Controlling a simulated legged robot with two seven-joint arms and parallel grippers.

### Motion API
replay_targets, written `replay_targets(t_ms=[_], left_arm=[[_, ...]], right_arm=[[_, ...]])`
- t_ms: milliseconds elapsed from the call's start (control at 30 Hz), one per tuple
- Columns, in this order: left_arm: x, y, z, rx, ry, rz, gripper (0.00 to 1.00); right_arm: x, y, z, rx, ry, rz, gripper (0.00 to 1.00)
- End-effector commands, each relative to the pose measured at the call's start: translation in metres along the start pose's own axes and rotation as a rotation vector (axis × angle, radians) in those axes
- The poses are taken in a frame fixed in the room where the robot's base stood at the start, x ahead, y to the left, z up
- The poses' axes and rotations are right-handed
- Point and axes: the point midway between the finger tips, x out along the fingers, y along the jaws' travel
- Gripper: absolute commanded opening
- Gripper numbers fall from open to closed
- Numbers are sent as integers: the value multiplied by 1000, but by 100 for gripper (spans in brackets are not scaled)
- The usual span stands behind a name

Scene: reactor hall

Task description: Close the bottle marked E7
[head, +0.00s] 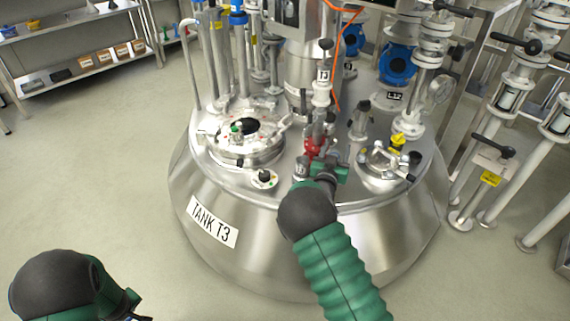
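I cannot make out a bottle marked E7 in the head view. My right arm comes in from the lower right and reaches over the steel tank labelled TANK T3 (212,221). My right gripper (318,160) is at the middle of the tank top, close beside a red valve part (315,141). Its fingers are too small and crowded to tell whether they touch it or are open. My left arm is at the bottom left, over the floor. Only a dark bit of my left gripper (136,306) shows at the bottom edge, and its fingers are not clear.
A round hatch (245,152) is at the tank top's left, a clamped lid (385,163) at its right. Pipes and a column labelled T3 (323,76) rise behind. Valve stands (490,165) are on the right. A shelf (90,70) holds boxes. The left floor is free.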

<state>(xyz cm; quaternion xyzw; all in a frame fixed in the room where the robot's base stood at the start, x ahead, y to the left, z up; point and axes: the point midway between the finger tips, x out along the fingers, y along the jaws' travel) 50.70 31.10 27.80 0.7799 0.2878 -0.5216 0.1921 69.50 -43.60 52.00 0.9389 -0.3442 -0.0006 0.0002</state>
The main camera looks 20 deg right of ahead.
Motion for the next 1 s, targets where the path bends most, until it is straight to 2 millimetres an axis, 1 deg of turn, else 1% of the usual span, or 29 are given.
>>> replay_targets(t_ms=[33, 67, 400, 767, 867, 1000], left_arm=[[0, 0, 0, 0, 0, 0, 0], [0, 0, 0, 0, 0, 0, 0], [0, 0, 0, 0, 0, 0, 0], [-1, 0, 0, 0, 0, 0, 0], [-3, 0, -1, 0, 0, 0, 0], [-8, 0, -4, 0, 0, 0, 0]], right_arm=[[0, 0, 0, 0, 0, 0, 48], [0, 0, 0, 0, 0, 0, 44], [0, 0, 0, 0, 0, 0, 0], [0, 0, -1, 0, 0, 0, 0], [0, 0, -4, 0, 1, 0, 0], [0, 0, -14, 1, 1, 0, 0]])
